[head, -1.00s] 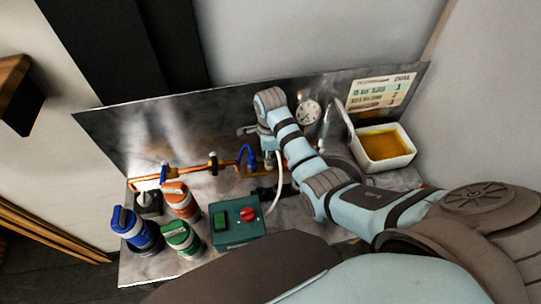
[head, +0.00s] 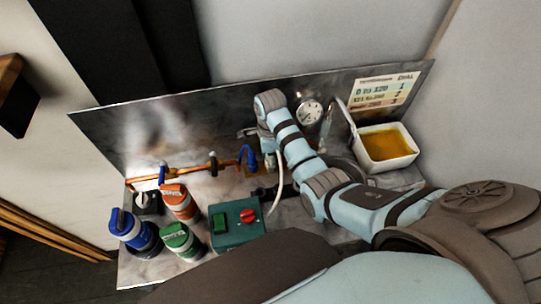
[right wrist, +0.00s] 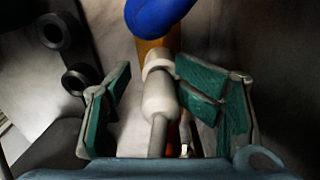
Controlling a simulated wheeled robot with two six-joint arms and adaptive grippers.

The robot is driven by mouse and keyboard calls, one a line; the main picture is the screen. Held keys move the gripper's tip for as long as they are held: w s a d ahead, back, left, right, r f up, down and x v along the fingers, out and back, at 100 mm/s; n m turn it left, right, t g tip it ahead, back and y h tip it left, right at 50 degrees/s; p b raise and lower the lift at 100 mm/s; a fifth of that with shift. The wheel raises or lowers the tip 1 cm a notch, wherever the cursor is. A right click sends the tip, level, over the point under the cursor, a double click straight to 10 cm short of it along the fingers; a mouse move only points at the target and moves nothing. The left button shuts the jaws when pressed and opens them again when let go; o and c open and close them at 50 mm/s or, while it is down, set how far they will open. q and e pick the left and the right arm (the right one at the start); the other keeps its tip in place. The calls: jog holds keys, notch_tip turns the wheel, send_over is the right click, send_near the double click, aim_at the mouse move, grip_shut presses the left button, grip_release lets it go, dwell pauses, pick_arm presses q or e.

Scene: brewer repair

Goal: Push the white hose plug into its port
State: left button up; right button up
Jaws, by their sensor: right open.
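The white hose plug (right wrist: 160,95) shows in the right wrist view, its grey-white hose running down toward the wrist. Its collared far end meets an orange-copper part (right wrist: 157,50) below a blue piece (right wrist: 155,14). I cannot tell how deep it sits, and the port opening is hidden. My right gripper (right wrist: 152,80) is open with its green pads on either side of the plug. The right pad is close against the plug; the left pad stands clear of it. In the head view the white hose (head: 279,175) hangs below my right wrist. My left gripper is out of view.
A green box (head: 237,222) with a red knob and several capped bottles, including a blue one (head: 132,230), stand left of the arm. Copper pipe (head: 190,172) runs along the steel back panel (head: 150,130). A white tub (head: 409,160) of amber liquid sits right.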

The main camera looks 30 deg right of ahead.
jog(key=shift+s, duration=0.1)
dwell(0.4)
jog(key=o, duration=0.6)
jog(key=shift+o, duration=1.2)
jog(key=shift+r, duration=0.15)
jog(key=shift+r, duration=0.1)
jog(key=shift+c, duration=0.4)
jog(key=shift+w+r+p, duration=0.2)
jog(key=shift+r+p, duration=0.7)
jog(key=shift+r, duration=0.2)
jog(key=shift+c, duration=0.2)
jog(key=shift+r, duration=2.35)
jog(key=shift+s, duration=0.1)
jog(key=shift+o, duration=0.2)
